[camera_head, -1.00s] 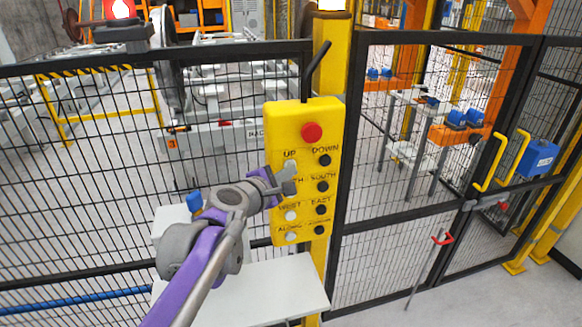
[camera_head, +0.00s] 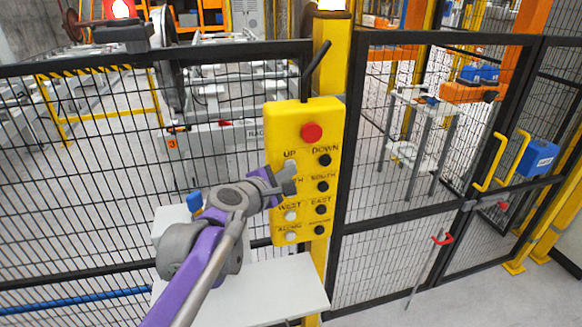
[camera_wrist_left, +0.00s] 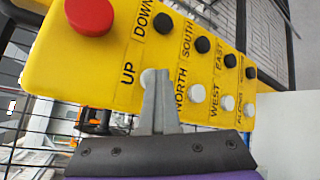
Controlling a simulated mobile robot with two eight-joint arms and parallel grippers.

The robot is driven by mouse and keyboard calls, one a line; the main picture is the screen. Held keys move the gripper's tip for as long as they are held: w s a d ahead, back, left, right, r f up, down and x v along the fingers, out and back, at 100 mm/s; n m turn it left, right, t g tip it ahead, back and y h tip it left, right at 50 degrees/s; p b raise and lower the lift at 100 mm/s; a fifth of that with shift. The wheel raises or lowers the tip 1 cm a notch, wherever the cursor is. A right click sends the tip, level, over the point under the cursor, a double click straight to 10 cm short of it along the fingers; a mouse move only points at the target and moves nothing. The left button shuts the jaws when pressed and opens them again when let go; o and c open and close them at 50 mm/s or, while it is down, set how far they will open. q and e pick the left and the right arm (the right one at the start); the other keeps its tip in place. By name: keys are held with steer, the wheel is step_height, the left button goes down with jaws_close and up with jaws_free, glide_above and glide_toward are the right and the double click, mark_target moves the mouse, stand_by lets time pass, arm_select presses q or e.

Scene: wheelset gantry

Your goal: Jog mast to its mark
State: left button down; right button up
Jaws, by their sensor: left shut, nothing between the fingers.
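The yellow pendant (camera_head: 306,220) hangs on a yellow post, with a red button on top and rows of white and black buttons labelled UP, DOWN, SOUTH, WEST and EAST. My left gripper (camera_head: 291,172) is shut and empty, its fingertips at the UP button. In the left wrist view the shut fingertips (camera_wrist_left: 157,80) overlap the white UP button (camera_wrist_left: 147,76) and partly hide it; contact cannot be told for sure. Behind the fence at right, an orange arm (camera_head: 468,93) carries blue parts (camera_head: 480,73). I cannot make out a mark. My right gripper is not in view.
Black mesh fence (camera_head: 90,180) stands left and right of the post. A pale shelf (camera_head: 270,290) sits below the pendant. A gate with yellow handles (camera_head: 488,165) and a red-handled latch (camera_head: 442,238) is at right. A grey stand (camera_head: 425,130) is behind the mesh.

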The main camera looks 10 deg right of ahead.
arm_select(q)
steer(key=shift+s, duration=0.1)
stand_by(0.7)
steer(key=shift+s, duration=0.75)
steer(key=shift+s+d+b, duration=0.1)
steer(key=shift+s+b, duration=0.3)
steer(key=shift+s, duration=2.1)
steer(key=s+a+f+m+g+y, duration=0.3)
steer(key=s+a+f+m+y, duration=0.2)
steer(key=s+a+f+m, duration=0.3)
steer(key=s+a+f+m+g+y, duration=0.2)
steer(key=s+a+f+m+y, duration=0.3)
steer(key=s+a+f, duration=1.1)
steer(key=a+f+m, duration=0.3)
steer(key=a+f, duration=0.1)
steer(key=a, duration=0.3)
steer(key=shift+a+g, duration=0.15)
steer(key=shift+g, duration=0.25)
steer(key=shift+w, duration=0.1)
